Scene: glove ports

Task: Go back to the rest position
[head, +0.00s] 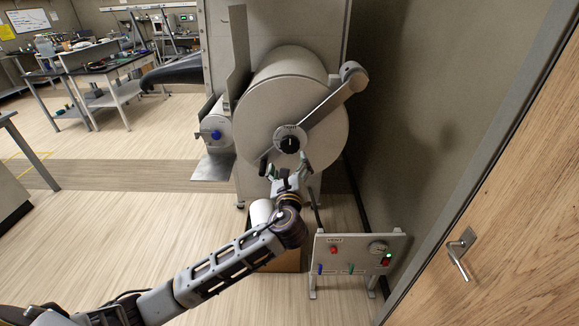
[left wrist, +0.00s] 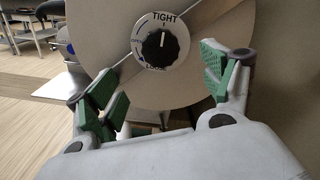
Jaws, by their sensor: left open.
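My left arm reaches in from the lower left in the head view. Its gripper (head: 285,168) is open and empty, just below and in front of a black knob (head: 290,144) on a large round grey door (head: 262,115). In the left wrist view the open fingers (left wrist: 165,85) with green pads stand apart. The knob (left wrist: 160,46) shows beyond and between them, with the word TIGHT above it and its pointer turned up toward that word. The fingers do not appear to touch the knob. My right gripper is not in view.
A grey lever arm (head: 335,100) crosses the round door. A small panel (head: 340,255) labelled VENT, with a gauge and lights, stands low at the right. A wooden door (head: 510,200) with a handle is at the far right. Floor at the left (head: 110,200) is clear.

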